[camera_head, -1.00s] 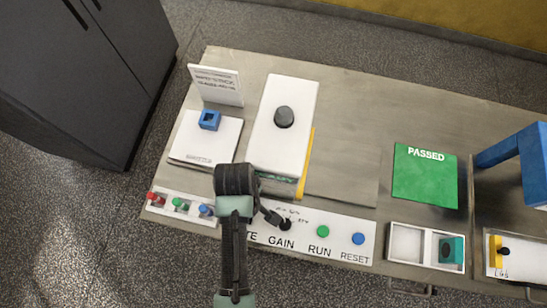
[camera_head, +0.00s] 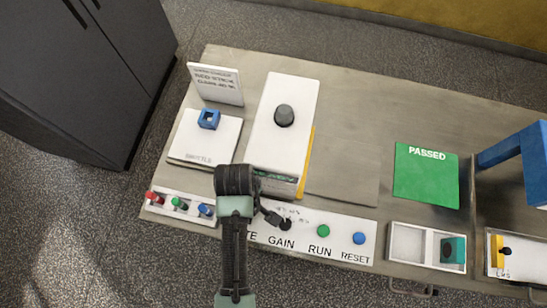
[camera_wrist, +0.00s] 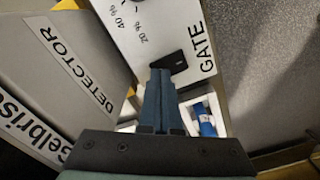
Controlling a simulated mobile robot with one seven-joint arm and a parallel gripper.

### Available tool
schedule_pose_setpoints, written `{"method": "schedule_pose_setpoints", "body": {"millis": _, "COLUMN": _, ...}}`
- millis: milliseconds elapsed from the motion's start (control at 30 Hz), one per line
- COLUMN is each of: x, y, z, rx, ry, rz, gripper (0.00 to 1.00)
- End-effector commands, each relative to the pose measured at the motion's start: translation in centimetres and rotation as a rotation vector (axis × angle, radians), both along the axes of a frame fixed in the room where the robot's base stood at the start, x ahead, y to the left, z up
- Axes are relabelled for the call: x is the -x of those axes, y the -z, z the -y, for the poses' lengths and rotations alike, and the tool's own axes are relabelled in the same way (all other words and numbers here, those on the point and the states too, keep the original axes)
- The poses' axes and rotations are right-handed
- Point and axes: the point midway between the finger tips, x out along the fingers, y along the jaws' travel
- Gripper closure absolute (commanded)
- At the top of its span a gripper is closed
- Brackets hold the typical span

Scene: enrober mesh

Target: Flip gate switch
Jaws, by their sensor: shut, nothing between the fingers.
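The black gate switch (camera_wrist: 178,60) sits on a white panel (camera_wrist: 150,28) beside the printed word GATE in the wrist view. My gripper (camera_wrist: 160,72) is shut and empty, with its fingertips right at the near left edge of the switch. I cannot tell whether they touch it. In the head view my gripper (camera_head: 270,216) is low over the left part of the control panel (camera_head: 335,245). My arm hides the gate switch and part of its label there.
A black gain knob (camera_head: 285,225), green run button (camera_head: 323,231) and blue reset button (camera_head: 358,238) lie to the right. A tray of coloured sticks (camera_head: 180,206) is at left. A white detector box (camera_head: 285,145) stands behind. A green PASSED plate (camera_head: 425,176) is further right.

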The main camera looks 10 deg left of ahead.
Motion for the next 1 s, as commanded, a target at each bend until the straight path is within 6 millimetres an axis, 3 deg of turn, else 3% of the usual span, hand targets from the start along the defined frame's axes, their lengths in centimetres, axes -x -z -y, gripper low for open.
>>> {"method": "schedule_pose_setpoints", "body": {"millis": 600, "x": 0.0, "y": 0.8, "z": 0.0, "rx": 0.000, "ry": 0.000, "rz": -0.001, "gripper": 1.00}}
{"method": "schedule_pose_setpoints", "body": {"millis": 1000, "x": 0.0, "y": -1.9, "z": 0.0, "rx": 0.000, "ry": 0.000, "rz": 0.000, "gripper": 1.00}}
